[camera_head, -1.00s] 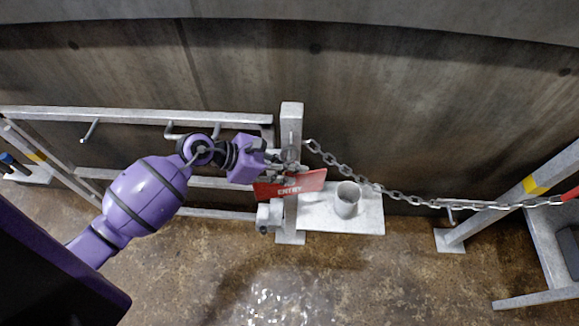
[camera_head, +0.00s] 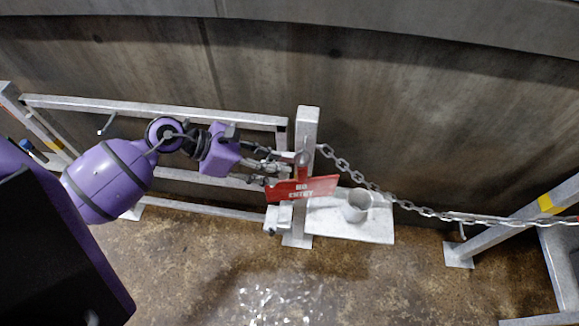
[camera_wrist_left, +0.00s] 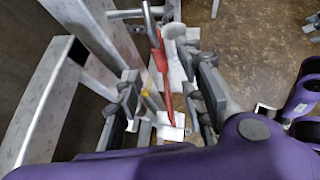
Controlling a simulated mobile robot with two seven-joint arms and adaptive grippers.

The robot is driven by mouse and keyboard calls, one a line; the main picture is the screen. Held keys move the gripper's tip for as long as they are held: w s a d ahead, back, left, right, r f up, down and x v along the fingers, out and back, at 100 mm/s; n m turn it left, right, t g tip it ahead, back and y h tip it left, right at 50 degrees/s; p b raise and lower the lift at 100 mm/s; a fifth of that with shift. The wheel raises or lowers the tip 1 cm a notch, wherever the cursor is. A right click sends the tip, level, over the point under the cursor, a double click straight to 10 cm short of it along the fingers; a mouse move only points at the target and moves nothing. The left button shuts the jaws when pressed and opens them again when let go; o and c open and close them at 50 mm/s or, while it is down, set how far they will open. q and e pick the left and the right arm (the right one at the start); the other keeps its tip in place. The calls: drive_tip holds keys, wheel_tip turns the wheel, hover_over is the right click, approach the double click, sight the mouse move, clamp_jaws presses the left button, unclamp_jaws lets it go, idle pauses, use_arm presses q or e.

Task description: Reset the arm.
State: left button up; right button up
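My left gripper (camera_head: 278,167) reaches in from the left in the head view, level and pointing right at the metal post (camera_head: 305,140). In the left wrist view its two fingers (camera_wrist_left: 163,103) stand wide apart, open and holding nothing. A red "NO ENTRY" sign (camera_head: 302,189) hangs at the post, just right of and below the fingertips. The sign shows nearly edge-on between the fingers' lines in the wrist view (camera_wrist_left: 159,55); I cannot tell whether any finger touches it.
A chain (camera_head: 400,205) runs from the post to the right. A grey plate (camera_head: 375,232) with a short cup-like tube (camera_head: 355,206) lies right of the post. Metal rails (camera_head: 150,107) stand left, before a dark wall. The floor in front is clear.

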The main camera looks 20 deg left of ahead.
use_arm(q)
drive_tip(key=v, duration=0.3)
drive_tip(key=shift+d, duration=0.1)
